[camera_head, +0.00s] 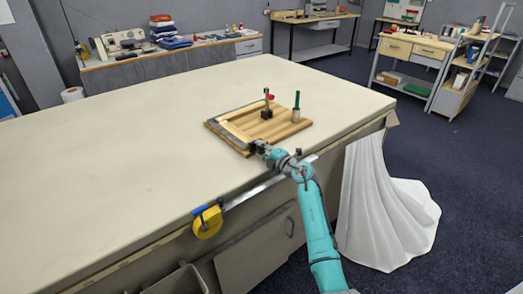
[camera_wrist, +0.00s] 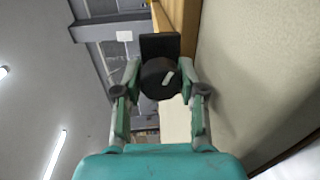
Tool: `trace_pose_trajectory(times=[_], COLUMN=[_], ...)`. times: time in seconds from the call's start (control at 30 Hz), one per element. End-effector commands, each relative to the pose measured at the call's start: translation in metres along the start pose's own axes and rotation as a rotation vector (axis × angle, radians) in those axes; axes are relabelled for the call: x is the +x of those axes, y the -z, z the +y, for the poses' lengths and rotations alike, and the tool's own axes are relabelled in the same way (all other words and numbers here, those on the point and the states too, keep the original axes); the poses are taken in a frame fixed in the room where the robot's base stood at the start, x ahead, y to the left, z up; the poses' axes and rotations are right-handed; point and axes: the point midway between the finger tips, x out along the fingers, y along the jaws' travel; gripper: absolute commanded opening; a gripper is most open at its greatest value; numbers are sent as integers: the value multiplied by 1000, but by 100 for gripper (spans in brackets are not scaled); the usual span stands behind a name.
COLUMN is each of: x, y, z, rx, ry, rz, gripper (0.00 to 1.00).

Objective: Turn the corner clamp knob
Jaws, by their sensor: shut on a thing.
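The corner clamp (camera_wrist: 160,46) is a black block against the wooden frame, with a dark round knob (camera_wrist: 157,80) facing my wrist camera. A short white mark shows on the knob's face. My gripper (camera_wrist: 160,72) has one finger on each side of the knob and is shut on it. In the head view my gripper (camera_head: 261,149) is at the near corner of the wooden frame (camera_head: 233,134), by the table's front edge. There the clamp and knob are small, dark and partly hidden by my gripper.
The frame lies on a slatted wooden board (camera_head: 290,129). A red-topped clamp-like tool (camera_head: 267,106) and a green-handled item (camera_head: 296,106) stand on it. A yellow tape measure (camera_head: 207,221) is at the front edge. White cloth (camera_head: 385,205) hangs at right. The table's left side is clear.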

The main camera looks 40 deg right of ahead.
Motion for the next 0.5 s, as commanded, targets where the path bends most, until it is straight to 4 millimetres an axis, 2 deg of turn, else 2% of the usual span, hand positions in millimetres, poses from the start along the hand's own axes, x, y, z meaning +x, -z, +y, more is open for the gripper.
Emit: trace_pose_trajectory(times=[0.2,0.5], x=[0,0], y=[-1,-1], z=[-1,-1], rx=[118,192], ry=[3,3], rz=[9,16], gripper=[5,5])
